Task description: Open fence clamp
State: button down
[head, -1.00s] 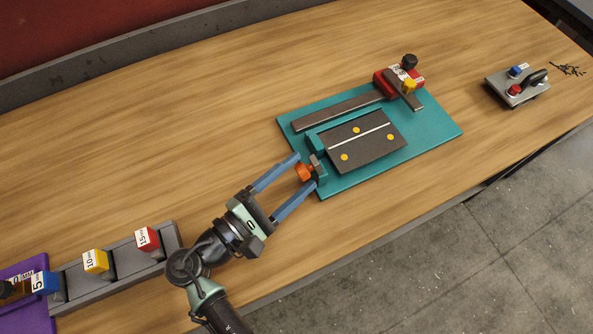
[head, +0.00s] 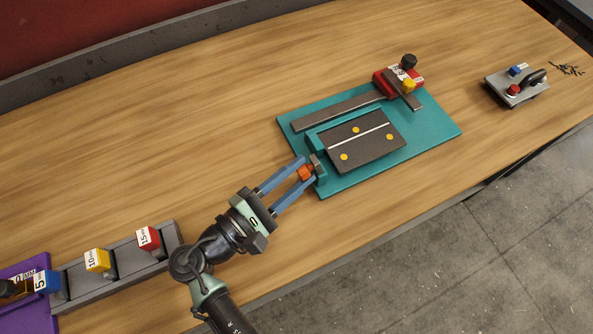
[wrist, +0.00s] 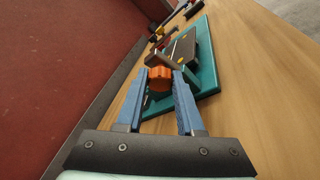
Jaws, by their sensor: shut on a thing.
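The teal fixture board (head: 440,126) lies on the bench. It carries a dark plate (head: 370,148) with yellow dots and a white line, and a long dark fence bar (head: 338,110). An orange clamp knob (head: 305,173) sits at the board's left edge, beside a small dark upright piece. My gripper (head: 306,171) is shut on the orange knob, one blue finger on each side. In the wrist view the knob (wrist: 159,79) shows between the fingertips. The fingers partly hide the knob in the head view.
A red block (head: 383,80) with a black knob and yellow piece stands at the board's far corner. A grey box with buttons (head: 517,88) sits at right. A grey rack (head: 125,262) with numbered blocks and a purple tray (head: 38,265) are at lower left. The bench's middle left is clear.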

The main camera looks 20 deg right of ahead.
jog(key=shift+d+r+y+p, duration=0.15)
jog(key=shift+r+y+p, duration=0.4)
jog(key=shift+p, duration=0.65)
jog(key=shift+d+r+m+g+y+p, duration=0.15)
jog(key=shift+m+g+y+p, duration=0.25)
jog(key=shift+p, duration=0.65)
jog(key=shift+y+p, duration=0.25)
jog(key=shift+p, duration=0.1)
jog(key=shift+f, duration=0.25)
jog(key=c, duration=0.5)
grip_release()
jog(key=b+v, duration=0.1)
jog(key=v, duration=1.2)
jog(key=shift+d+b, duration=0.1)
jog(key=shift+b, duration=0.2)
